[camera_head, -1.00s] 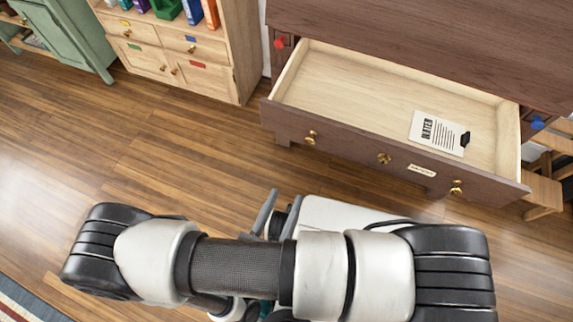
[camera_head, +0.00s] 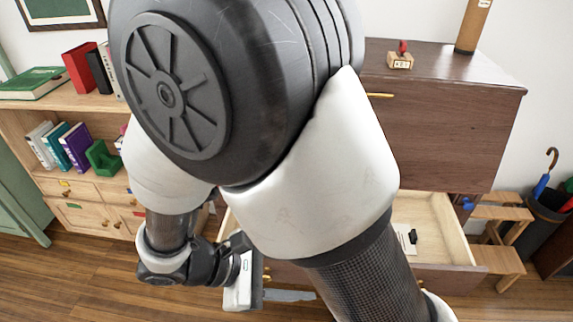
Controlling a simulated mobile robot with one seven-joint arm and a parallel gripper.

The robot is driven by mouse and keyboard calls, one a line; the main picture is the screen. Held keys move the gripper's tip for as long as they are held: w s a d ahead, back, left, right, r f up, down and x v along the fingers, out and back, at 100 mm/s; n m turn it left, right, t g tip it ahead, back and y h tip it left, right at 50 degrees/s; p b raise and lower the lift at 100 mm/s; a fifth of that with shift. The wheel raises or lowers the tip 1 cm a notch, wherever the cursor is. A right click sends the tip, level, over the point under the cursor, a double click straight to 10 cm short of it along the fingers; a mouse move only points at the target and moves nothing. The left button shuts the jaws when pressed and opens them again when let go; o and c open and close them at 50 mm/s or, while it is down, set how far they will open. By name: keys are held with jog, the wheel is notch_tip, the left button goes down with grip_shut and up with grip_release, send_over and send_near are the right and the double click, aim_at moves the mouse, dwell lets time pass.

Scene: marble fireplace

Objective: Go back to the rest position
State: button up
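My arm fills the middle of the head view, bent, with its large joint close to the camera. My gripper (camera_head: 290,296) hangs low in the centre, in front of the dark wooden cabinet. One grey finger shows beside its white body, and I cannot tell whether it is open or shut. Nothing is visibly held. The drawer (camera_head: 446,228) of the cabinet stands open behind my arm. A paper note with a black clip (camera_head: 408,238) lies in it, partly hidden by my arm.
A wooden bookcase (camera_head: 75,103) with books stands at left. The dark cabinet (camera_head: 440,130) bears a small stamp-like item (camera_head: 401,58) on top. A wooden step stool (camera_head: 500,212) and an umbrella stand (camera_head: 545,222) are at right. Floor shows at lower left.

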jog(key=d+r+m+t+y, duration=0.1)
jog(key=d+r+m+y, duration=0.45)
jog(key=r+m, duration=0.3)
jog(key=d+r+m+t+y, duration=0.2)
jog(key=d+r+m+y, duration=0.35)
jog(key=r+m, duration=0.35)
notch_tip(320, 180, up, 22)
jog(key=p, duration=2)
jog(key=shift+w+d+p, duration=0.35)
jog(key=shift+w, duration=0.05)
jog(key=shift+n, duration=0.25)
